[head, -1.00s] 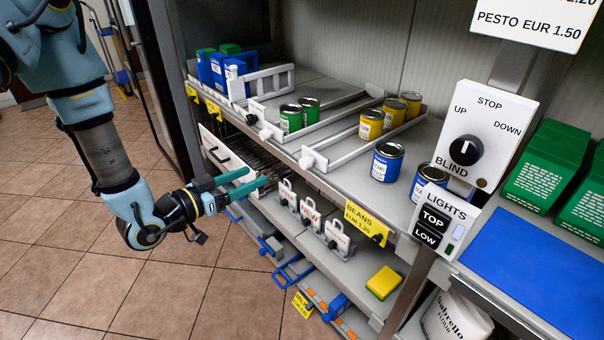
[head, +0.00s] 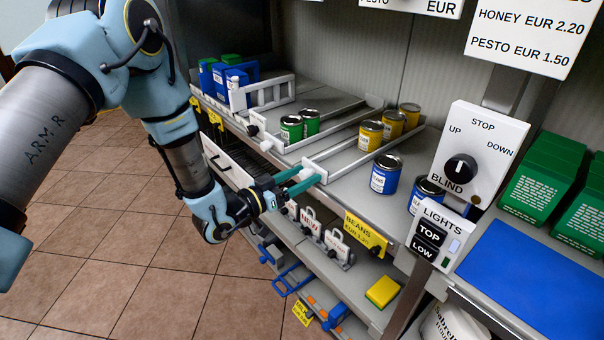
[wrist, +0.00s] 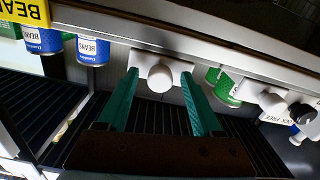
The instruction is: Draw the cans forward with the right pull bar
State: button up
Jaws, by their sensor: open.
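The right pull bar (head: 317,170) is a white frame on the upper shelf, with a front plate and a round knob (wrist: 160,78). Yellow cans (head: 371,136) stand in a line in its lane, set back from the front plate. My gripper (head: 307,178) is open at the shelf's front edge, by this plate. In the wrist view its green fingers (wrist: 160,74) lie on either side of the knob, with gaps showing; contact cannot be told. The head view hides most of the knob behind the fingers.
Two green cans (head: 291,128) stand in the left lane, behind another white knob (wrist: 274,100). Blue cans (head: 386,174) stand to the right. A lower shelf holds white signs (head: 307,221) below my gripper. The floor in front is clear.

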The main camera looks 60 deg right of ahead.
jog(key=shift+d, duration=0.1)
grip_shut()
dwell(0.6)
dwell(0.8)
